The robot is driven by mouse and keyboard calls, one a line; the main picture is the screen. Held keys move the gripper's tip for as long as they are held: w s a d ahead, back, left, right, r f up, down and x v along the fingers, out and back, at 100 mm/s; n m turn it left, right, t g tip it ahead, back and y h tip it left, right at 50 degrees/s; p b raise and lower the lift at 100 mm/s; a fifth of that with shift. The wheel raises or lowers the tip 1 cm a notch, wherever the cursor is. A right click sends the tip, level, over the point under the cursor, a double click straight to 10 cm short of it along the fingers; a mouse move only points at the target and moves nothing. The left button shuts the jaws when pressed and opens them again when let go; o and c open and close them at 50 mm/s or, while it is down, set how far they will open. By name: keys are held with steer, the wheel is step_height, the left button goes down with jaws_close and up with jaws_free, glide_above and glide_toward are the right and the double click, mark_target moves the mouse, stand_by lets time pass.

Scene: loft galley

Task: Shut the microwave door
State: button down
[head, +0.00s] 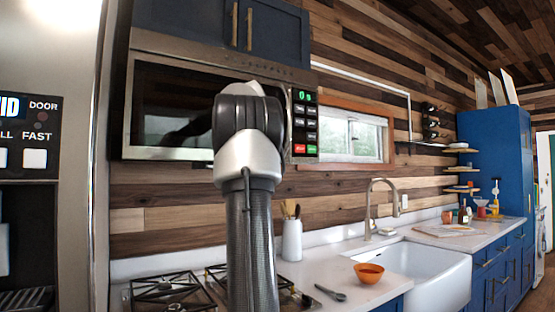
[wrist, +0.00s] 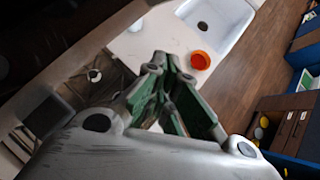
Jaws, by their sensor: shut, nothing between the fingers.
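The microwave (head: 165,100) is mounted above the stove in the head view, with a dark glass door front, a steel frame and a lit control panel (head: 305,122) at its right. The door looks flush or nearly flush with the panel; I cannot tell whether a small gap is left. My arm covers the right part of the door. My gripper (wrist: 160,78) shows in the wrist view, its green-sided fingers together and empty, over the counter. In the head view the fingers are hidden behind my wrist, so contact with the door cannot be told.
The stove (head: 170,290) lies below the microwave. An orange bowl (head: 369,273), a spoon (head: 330,292) and a white utensil holder (head: 292,240) stand on the counter by the sink (head: 440,262). A steel fridge (head: 60,60) bounds the left. Wooden floor is clear at right in the wrist view.

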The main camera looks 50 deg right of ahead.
steer(key=s+a+r, duration=0.2)
steer(key=s+r, duration=0.3)
steer(key=r, duration=0.1)
steer(key=shift+s, duration=0.25)
steer(key=shift+a, duration=0.1)
steer(key=w+f+m+y, duration=0.2)
steer(key=w+f+m, duration=0.1)
steer(key=f+m, duration=0.7)
steer(key=a+f+m+t+y, duration=0.2)
steer(key=a+f+m+y, duration=0.1)
steer(key=a+f+m, duration=0.8)
steer(key=s+a+f+y, duration=0.1)
steer(key=s+a+f, duration=0.3)
steer(key=a, duration=0.6)
steer(key=s+a+f+n+y, duration=0.1)
steer(key=s+a+f, duration=0.3)
steer(key=a+f, duration=0.4)
steer(key=s+a+f+t+y, duration=0.1)
steer(key=s+a+f, duration=0.3)
steer(key=a, duration=0.8)
steer(key=shift+a+f+y, duration=0.4)
steer(key=shift+f+y, duration=0.1)
steer(key=shift+f, duration=0.5)
